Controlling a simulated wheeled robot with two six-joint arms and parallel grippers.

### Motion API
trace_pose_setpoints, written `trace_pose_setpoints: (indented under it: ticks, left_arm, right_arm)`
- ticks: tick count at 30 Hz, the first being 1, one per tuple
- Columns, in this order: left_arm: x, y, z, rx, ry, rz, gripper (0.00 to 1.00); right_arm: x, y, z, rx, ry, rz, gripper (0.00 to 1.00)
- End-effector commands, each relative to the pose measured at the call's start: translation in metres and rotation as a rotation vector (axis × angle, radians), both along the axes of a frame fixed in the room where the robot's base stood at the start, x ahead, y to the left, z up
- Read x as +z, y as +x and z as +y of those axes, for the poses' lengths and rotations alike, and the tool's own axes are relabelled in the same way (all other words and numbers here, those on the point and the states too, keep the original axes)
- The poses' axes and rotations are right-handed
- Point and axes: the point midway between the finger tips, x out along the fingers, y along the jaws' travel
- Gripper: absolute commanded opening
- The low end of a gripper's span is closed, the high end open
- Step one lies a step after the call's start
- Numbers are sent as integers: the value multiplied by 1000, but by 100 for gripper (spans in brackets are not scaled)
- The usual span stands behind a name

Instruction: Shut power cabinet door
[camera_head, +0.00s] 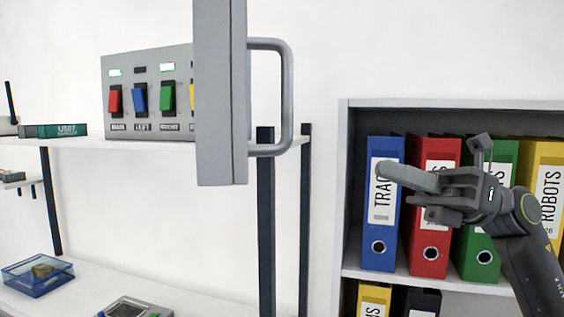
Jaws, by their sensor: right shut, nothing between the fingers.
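The grey cabinet door (220,110) stands open and is seen nearly edge-on, in front of the switch panel. Its grey bar handle (285,98) sticks out to the right. The power cabinet's panel (150,65) shows red, blue, green and part of a yellow switch on a white shelf; the door hides its right end. My right gripper (385,170) is shut and empty, in front of the binders, right of and below the handle and apart from it. My left gripper is not in view.
A bookcase (343,200) with several coloured binders stands at the right, behind my right arm. A teal box (55,130) sits on the shelf at the left. A blue tray (38,272) lies on the lower surface. White wall shows between handle and bookcase.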

Motion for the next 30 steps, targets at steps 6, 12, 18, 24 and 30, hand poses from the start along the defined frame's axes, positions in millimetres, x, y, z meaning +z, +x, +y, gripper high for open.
trace_pose_setpoints:
  ticks: [6,12,18,24,30]
  left_arm:
    - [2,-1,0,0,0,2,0]
    - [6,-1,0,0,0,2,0]
    - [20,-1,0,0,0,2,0]
    - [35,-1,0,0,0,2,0]
    - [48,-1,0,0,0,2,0]
  right_arm:
    - [19,-36,11,-15,-251,-260,0]
    - [21,-41,16,-19,-306,-308,0]
    - [23,-45,41,-15,-299,-306,0]
    - [23,-49,70,-15,-299,-304,0]
    - [23,-52,96,-15,-299,-303,0]
